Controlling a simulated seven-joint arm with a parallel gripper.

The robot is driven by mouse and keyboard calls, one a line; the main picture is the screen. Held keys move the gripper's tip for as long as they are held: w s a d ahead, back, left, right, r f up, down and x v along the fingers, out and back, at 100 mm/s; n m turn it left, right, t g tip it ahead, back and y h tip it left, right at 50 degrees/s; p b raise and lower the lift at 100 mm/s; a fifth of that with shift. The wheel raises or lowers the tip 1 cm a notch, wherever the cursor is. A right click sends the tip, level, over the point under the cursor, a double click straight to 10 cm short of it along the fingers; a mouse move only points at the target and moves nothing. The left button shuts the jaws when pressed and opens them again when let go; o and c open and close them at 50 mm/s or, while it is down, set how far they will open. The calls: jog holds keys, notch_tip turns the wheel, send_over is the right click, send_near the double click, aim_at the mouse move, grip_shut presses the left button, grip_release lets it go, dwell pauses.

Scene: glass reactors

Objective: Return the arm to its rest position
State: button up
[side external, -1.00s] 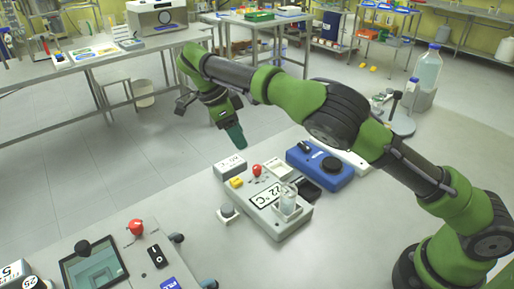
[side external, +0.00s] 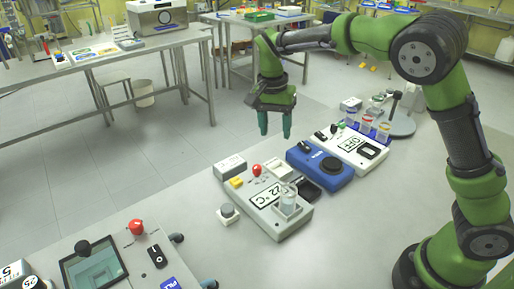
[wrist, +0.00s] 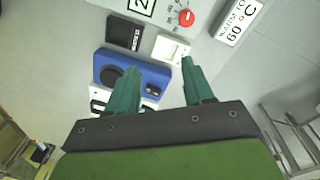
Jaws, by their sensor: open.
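My gripper (side external: 275,124) hangs in the air above the back edge of the work table, fingers pointing down. Its two green fingers are apart with nothing between them. In the wrist view the open fingers (wrist: 155,85) show over the table, with the blue device (wrist: 131,78) partly behind the left finger. My arm is raised and bent, with the elbow high at the upper right of the side view.
Below stand a heater (side external: 268,203) reading 22 °C with a glass beaker (side external: 289,199), the blue device (side external: 318,166) and a white device (side external: 357,148) reading OFF. Several small jars (side external: 366,124) stand behind. A control panel (side external: 115,262) is at lower left.

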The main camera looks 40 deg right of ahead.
jog(key=s+r+n+t+y, duration=0.1)
jog(key=s+r+n+t, duration=0.2)
jog(key=s, duration=0.8)
jog(key=s+d+r+n+t+y, duration=0.1)
jog(key=s+r+n+t, duration=0.3)
jog(key=s, duration=0.7)
jog(key=shift+d+r+n+t+y, duration=0.3)
jog(key=shift+n+y, duration=0.1)
jog(key=shift+n, duration=0.1)
jog(key=shift+c, duration=0.4)
